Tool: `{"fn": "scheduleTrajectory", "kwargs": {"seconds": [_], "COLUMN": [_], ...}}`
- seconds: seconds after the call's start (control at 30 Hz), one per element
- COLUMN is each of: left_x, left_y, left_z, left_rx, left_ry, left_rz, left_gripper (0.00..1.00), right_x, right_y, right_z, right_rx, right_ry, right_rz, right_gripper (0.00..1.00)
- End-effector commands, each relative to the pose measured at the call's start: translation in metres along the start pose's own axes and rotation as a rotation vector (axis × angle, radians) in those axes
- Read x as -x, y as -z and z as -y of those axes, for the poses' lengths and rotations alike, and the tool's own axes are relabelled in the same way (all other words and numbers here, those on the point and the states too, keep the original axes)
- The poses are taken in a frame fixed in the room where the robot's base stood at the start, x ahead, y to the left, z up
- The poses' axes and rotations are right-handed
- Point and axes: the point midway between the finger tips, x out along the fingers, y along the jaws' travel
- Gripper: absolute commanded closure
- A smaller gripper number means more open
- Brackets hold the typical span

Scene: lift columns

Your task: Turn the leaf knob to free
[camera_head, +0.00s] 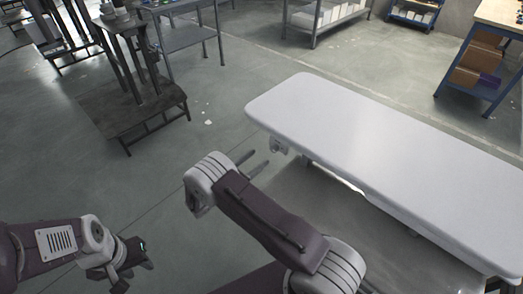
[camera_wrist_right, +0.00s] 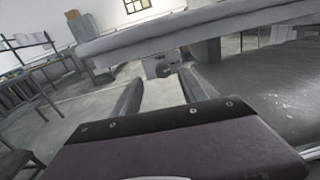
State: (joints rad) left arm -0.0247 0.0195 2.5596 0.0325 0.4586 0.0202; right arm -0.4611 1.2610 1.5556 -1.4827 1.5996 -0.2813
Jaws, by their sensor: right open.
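The leaf knob (camera_head: 279,145) is a small pale knob on a bracket under the left end of a long white tabletop (camera_head: 375,140). In the right wrist view the knob (camera_wrist_right: 162,69) shows as a grey round piece on a light plate, ahead of and between the two fingers. My right gripper (camera_head: 259,161) is open and empty. It is just short of the knob and appears apart from it. The fingers also show in the right wrist view (camera_wrist_right: 160,92). My left gripper (camera_head: 132,265) hangs low at the left, far from the knob, its jaw opening unclear.
The tabletop's underside edge (camera_wrist_right: 205,32) runs close above my right gripper in the wrist view. A grey lower surface (camera_head: 320,205) lies beneath the tabletop. A dark stand (camera_head: 130,105) and a blue-framed bench (camera_head: 480,75) stand farther off.

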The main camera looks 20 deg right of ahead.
Motion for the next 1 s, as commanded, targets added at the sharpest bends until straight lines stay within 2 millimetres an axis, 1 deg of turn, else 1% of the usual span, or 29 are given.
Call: {"fn": "scheduleTrajectory", "kwargs": {"seconds": [0.03,0.07,0.17,0.27,0.37,0.6,0.7,0.83,1.0], "left_x": [-0.009,-0.010,-0.011,-0.009,-0.010,-0.014,-0.015,-0.016,-0.016], "left_y": [-0.001,-0.001,-0.002,-0.001,-0.001,-0.002,-0.002,-0.002,-0.002], "left_z": [0.000,0.000,0.000,0.000,0.000,0.000,0.000,0.000,0.000], "left_rx": [0.000,0.000,0.000,0.000,0.000,0.000,0.000,0.000,0.000], "left_ry": [0.000,0.000,0.000,0.000,0.000,0.000,0.000,0.000,0.000], "left_rz": [0.000,0.001,0.000,0.000,0.000,0.000,0.000,0.000,0.000], "left_gripper": [0.64,0.64,0.64,0.64,0.64,0.64,0.64,0.64,0.64], "right_x": [0.004,0.006,0.010,0.008,-0.005,-0.055,-0.070,-0.080,-0.081], "right_y": [0.015,0.018,0.019,0.017,0.017,0.018,0.018,0.017,0.017], "right_z": [0.001,0.001,-0.001,-0.001,0.000,-0.001,-0.002,-0.003,-0.003], "right_rx": [0.016,0.022,0.022,0.021,0.021,0.020,0.020,0.021,0.021], "right_ry": [-0.012,-0.017,-0.026,-0.025,-0.022,-0.020,-0.022,-0.024,-0.024], "right_rz": [0.001,0.002,0.001,0.001,0.001,0.001,0.000,0.000,0.000], "right_gripper": [0.50,0.50,0.50,0.50,0.50,0.50,0.50,0.50,0.50]}}
